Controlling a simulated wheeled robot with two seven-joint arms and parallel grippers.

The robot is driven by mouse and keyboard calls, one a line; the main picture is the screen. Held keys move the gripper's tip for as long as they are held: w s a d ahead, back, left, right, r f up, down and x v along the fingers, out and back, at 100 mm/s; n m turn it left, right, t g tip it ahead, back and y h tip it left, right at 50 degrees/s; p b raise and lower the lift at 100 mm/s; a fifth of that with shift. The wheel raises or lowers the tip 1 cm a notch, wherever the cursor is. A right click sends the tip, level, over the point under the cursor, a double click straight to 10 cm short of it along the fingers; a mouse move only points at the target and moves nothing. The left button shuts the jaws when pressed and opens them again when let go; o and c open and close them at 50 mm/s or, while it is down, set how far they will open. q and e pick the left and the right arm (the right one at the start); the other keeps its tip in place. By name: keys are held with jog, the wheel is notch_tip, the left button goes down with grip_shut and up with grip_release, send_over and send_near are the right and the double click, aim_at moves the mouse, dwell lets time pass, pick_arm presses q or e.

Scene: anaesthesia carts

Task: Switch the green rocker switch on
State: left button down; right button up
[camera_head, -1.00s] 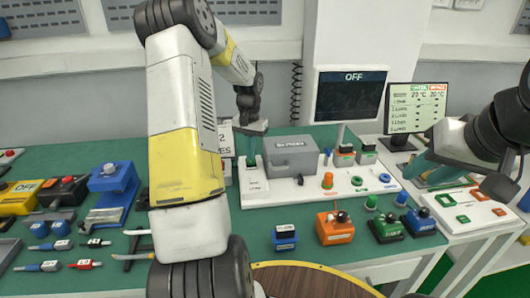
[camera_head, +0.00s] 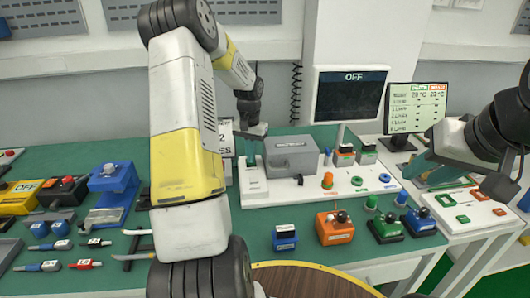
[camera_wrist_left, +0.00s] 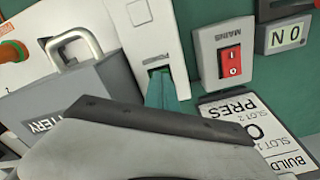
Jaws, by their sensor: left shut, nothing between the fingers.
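My left gripper (camera_head: 250,160) is shut and empty, pointing down at the left end of a white board (camera_head: 253,190), beside a grey box. In the left wrist view its teal fingertips (camera_wrist_left: 162,92) are at a small slot in a white panel (camera_wrist_left: 150,35); whether they touch it I cannot tell. The fingers cover part of the slot, so no green rocker shows clearly there. A red rocker switch (camera_wrist_left: 230,66) sits in a grey MAINS housing nearby. My right gripper (camera_head: 432,170) appears open and empty, above the right-hand boards.
The grey box (camera_head: 292,154) with a handle is close to my left gripper. A dark screen (camera_head: 350,97) reads OFF. A small display (camera_wrist_left: 286,37) reads ON. Orange, green and blue control boxes (camera_head: 335,228) stand in front. My left arm hides part of the table.

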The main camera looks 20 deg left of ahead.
pick_arm(q)
jog(key=shift+f, duration=0.2)
jog(key=shift+r, duration=3.5)
jog(key=shift+s, duration=0.1)
